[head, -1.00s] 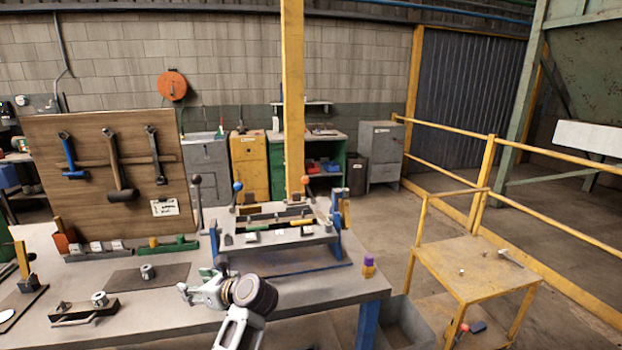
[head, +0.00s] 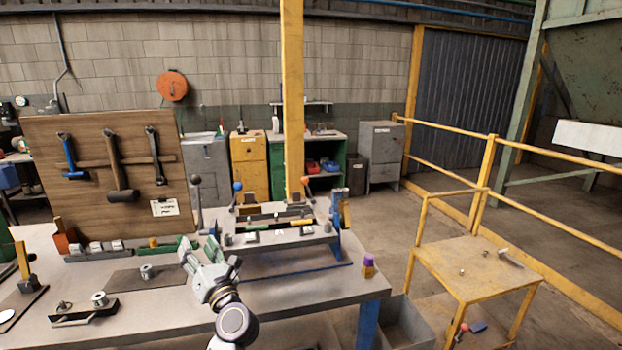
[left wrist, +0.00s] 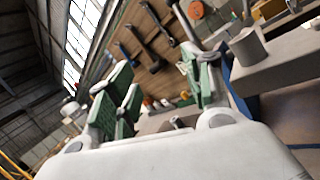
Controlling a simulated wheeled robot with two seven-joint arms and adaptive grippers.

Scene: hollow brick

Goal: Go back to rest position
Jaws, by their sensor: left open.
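My left gripper (head: 208,258) is above the near part of the workbench (head: 180,310), in front of the lever fixture (head: 275,236). Its fingers point away from me, toward the board. In the left wrist view its green-padded fingers (left wrist: 160,100) stand wide apart with nothing between them. The gripper is open and empty. My right gripper is in neither view.
A wooden board (head: 100,175) with a blue-handled tool, a hammer and a wrench stands at the back left. A grey cylinder on a dark mat (head: 145,275) lies left of my gripper. A purple-topped item (head: 368,267) stands by the bench's right edge. A yellow cart (head: 480,268) stands right.

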